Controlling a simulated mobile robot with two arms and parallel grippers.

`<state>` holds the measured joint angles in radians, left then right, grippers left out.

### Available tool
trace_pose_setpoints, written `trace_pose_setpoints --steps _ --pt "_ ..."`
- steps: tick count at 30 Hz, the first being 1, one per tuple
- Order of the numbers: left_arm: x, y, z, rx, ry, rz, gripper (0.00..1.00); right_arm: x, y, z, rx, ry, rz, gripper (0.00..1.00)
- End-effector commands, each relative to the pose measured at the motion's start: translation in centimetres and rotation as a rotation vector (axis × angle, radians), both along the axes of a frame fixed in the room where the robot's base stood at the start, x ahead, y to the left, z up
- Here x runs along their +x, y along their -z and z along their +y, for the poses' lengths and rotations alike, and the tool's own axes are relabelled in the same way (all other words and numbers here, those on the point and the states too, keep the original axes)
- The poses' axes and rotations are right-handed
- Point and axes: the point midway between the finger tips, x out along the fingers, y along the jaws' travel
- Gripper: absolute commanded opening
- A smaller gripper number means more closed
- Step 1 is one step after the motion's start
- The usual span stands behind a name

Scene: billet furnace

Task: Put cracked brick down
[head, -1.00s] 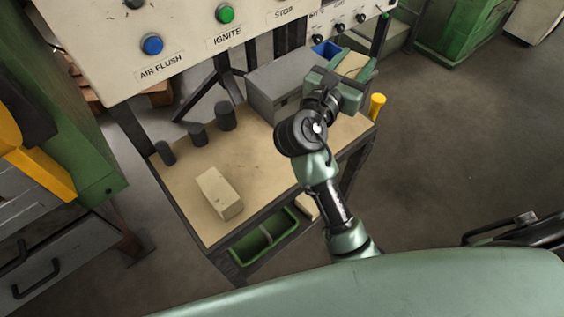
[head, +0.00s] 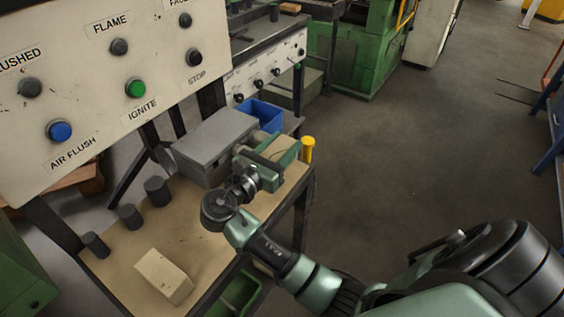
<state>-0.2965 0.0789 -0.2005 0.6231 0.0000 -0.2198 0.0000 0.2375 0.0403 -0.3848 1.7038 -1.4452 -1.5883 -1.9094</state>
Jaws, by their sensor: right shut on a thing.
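My right gripper (head: 275,160) is shut on a pale beige brick, the cracked brick (head: 281,149), above the far right part of the workbench (head: 205,235). Only a part of the brick shows between the green jaws, and I cannot make out a crack. Whether the brick touches the bench is hidden. A second pale brick (head: 163,275) lies at the near end of the bench top. My left gripper is not in view.
A grey metal box (head: 212,145) stands just left of the gripper, with a blue bin (head: 262,115) behind. A yellow cylinder (head: 308,149) is close on the right. Several dark cylinders (head: 157,190) line the bench's left edge. The bench middle is clear. A control panel (head: 95,75) overhangs.

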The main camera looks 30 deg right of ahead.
Motion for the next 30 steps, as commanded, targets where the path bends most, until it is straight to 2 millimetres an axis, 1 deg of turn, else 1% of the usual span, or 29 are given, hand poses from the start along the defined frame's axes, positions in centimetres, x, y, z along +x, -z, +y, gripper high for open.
trace_pose_setpoints --steps 1,5,9,12,15,23,24,26,27,30 --pt "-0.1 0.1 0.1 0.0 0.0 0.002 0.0 0.0 0.5 0.0 -0.002 0.0 0.0 0.0" --pt "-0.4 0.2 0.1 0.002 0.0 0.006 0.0 0.1 1.4 0.0 -0.002 -0.001 -0.001 0.0" --pt "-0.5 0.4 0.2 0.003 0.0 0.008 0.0 0.0 3.6 0.0 -0.003 -0.001 0.001 0.0" --pt "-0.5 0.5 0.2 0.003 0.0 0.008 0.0 0.0 4.9 0.0 -0.002 -0.001 0.0 0.0" --pt "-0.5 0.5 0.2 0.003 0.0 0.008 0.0 0.0 5.3 0.0 -0.001 -0.001 -0.002 0.0" --pt "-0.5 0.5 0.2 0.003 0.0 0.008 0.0 0.0 5.4 0.0 0.0 -0.001 -0.002 0.0" --pt "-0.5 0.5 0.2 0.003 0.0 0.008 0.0 0.0 5.5 0.0 0.0 -0.001 0.0 0.48" --pt "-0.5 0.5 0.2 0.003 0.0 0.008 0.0 0.0 5.5 0.0 0.0 -0.001 0.0 0.65" --pt "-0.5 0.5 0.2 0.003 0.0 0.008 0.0 0.0 5.5 0.0 0.0 -0.001 -0.001 0.67" --pt "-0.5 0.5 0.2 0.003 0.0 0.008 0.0 0.0 5.5 0.0 0.0 -0.001 -0.001 0.67"
